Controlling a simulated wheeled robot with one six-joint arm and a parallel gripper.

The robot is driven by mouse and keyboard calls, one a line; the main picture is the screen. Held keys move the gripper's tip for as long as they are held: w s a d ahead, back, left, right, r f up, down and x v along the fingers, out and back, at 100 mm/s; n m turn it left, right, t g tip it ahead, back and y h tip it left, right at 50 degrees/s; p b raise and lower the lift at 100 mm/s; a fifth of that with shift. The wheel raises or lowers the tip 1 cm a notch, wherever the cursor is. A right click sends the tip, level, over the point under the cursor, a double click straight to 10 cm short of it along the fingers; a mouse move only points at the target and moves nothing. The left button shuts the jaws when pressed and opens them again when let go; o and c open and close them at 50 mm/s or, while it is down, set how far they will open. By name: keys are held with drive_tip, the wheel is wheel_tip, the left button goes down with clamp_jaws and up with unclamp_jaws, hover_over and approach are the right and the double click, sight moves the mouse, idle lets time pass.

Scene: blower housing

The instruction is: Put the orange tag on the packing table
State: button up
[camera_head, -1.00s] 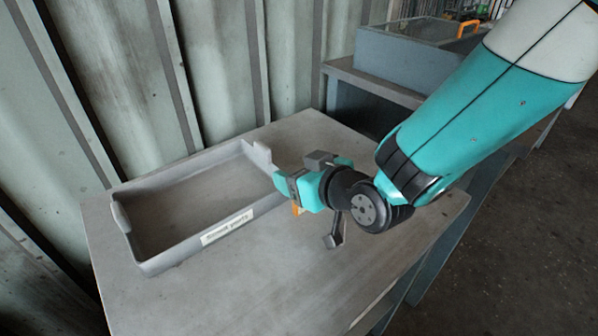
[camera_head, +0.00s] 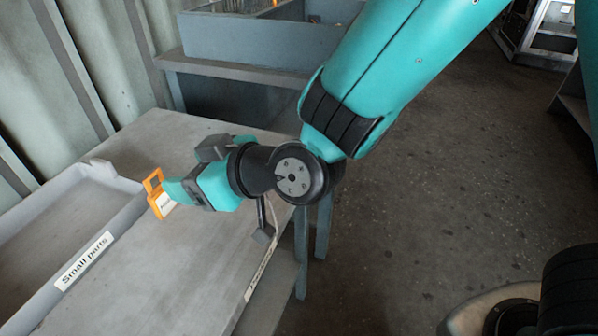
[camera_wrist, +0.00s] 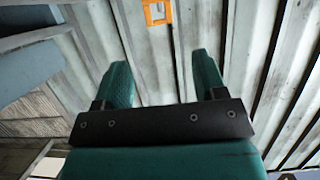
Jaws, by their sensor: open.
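In the wrist view the tag (camera_wrist: 156,12) shows at the top edge, cut off, beyond and apart from my two open fingers (camera_wrist: 163,75).
A grey tray (camera_head: 125,184) labelled "Small parts" lies on the table at left. A blue-grey bin (camera_head: 245,45) stands on another bench behind. A corrugated wall (camera_head: 90,60) closes the left side. Open floor (camera_head: 430,180) lies to the right.

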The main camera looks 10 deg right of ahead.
drive_tip(key=shift+d, duration=0.1)
drive_tip(key=s+d+r+m+g+h, duration=0.2)
drive_tip(key=s+d+g+h, duration=0.1)
drive_tip(key=s+d, duration=0.4)
drive_tip(key=s+d+r+m+g+h, duration=0.2)
drive_tip(key=s+d+g+h, duration=0.2)
drive_tip(key=d, duration=0.9)
drive_tip(key=s, duration=0.3)
drive_tip(key=shift+d+r+g, duration=0.2)
drive_tip(key=shift+d+g, duration=0.1)
drive_tip(key=shift+g, duration=0.1)
wheel_tip(320, 180, up, 12)
drive_tip(key=p, duration=1.2)
drive_tip(key=shift+r, duration=0.2)
